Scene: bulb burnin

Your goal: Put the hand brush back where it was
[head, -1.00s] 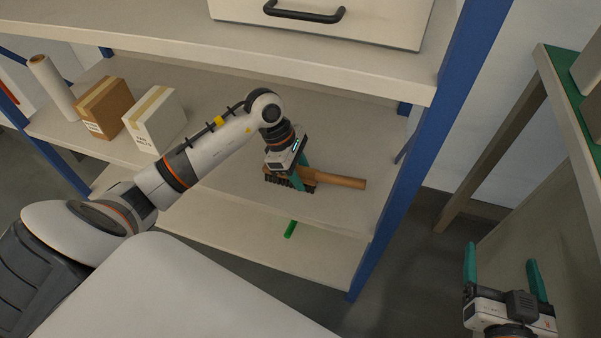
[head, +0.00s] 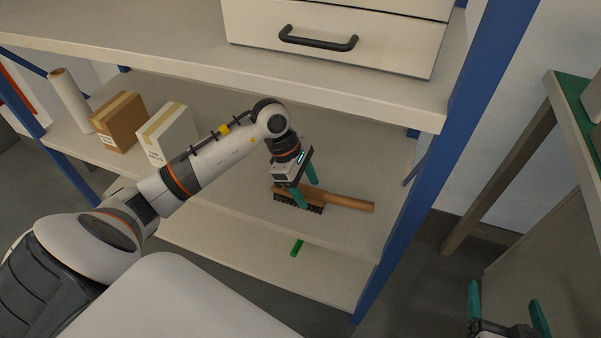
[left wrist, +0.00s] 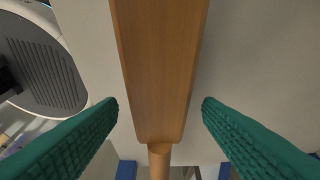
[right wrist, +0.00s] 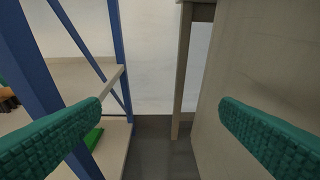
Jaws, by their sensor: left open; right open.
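The hand brush (head: 345,202) has a wooden body and handle with dark bristles. It lies on the middle shelf, bristles down, its handle pointing right. My left gripper (head: 308,187) is open just above the brush body, its fingers apart on either side. In the left wrist view the wooden brush back (left wrist: 160,70) runs between the two open green fingers (left wrist: 160,108), with a gap on each side. My right gripper (head: 508,305) is open and empty at the lower right. It also shows open in the right wrist view (right wrist: 160,108).
A white roll (head: 72,100), a brown box (head: 120,122) and a white box (head: 168,135) stand left on the same shelf (head: 235,200). A green object (head: 297,248) lies on the shelf below. A blue post (head: 440,150) bounds the right side. A drawer unit (head: 340,40) sits above.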

